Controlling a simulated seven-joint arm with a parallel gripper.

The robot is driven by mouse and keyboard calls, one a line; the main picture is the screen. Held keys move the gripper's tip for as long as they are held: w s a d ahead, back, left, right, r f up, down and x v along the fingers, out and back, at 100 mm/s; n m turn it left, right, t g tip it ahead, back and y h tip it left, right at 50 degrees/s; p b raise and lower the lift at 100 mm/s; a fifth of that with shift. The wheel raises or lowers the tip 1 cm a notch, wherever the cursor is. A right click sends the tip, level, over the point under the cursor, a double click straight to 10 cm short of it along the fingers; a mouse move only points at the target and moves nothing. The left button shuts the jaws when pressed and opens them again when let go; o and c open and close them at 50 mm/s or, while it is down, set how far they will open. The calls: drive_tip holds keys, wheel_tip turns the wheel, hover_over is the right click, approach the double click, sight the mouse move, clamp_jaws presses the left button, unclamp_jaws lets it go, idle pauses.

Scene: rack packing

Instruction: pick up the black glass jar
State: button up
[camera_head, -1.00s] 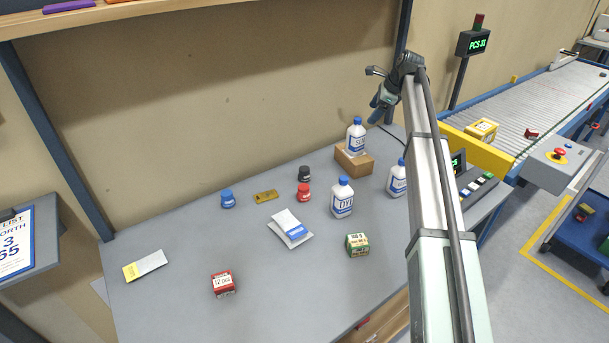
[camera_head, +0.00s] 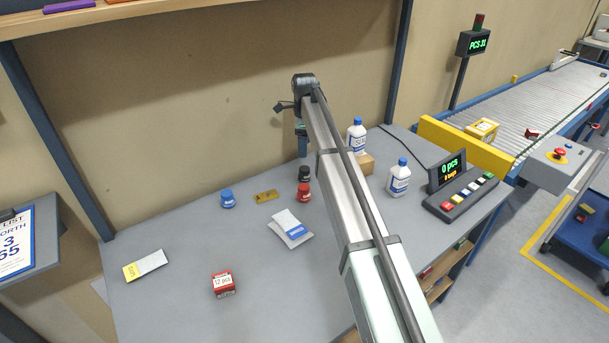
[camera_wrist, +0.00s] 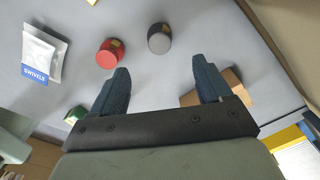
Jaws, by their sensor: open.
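The black glass jar (camera_head: 305,174) stands on the grey table, just behind the red jar (camera_head: 304,191). In the wrist view the black jar (camera_wrist: 159,39) is ahead of the fingertips, between their lines, with a small yellowish label on its side; the red jar (camera_wrist: 110,54) is to its left. My gripper (camera_wrist: 163,80) is open and empty, with the jar beyond its fingers and not touching them. In the head view my gripper (camera_head: 302,147) hangs above the black jar, partly seen beside my arm.
A cardboard box (camera_head: 366,163) with a white bottle (camera_head: 357,136) is right of the jar; another white bottle (camera_head: 398,178) stands farther right. A blue jar (camera_head: 228,199), yellow-brown piece (camera_head: 266,196) and white packet (camera_head: 290,229) lie to the left.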

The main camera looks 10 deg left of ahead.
sight(304, 168)
wheel_tip(304, 168, down, 12)
drive_tip(key=shift+f, duration=0.15)
idle(0.6)
drive_tip(key=shift+c, duration=0.4)
drive_tip(key=c, duration=1.1)
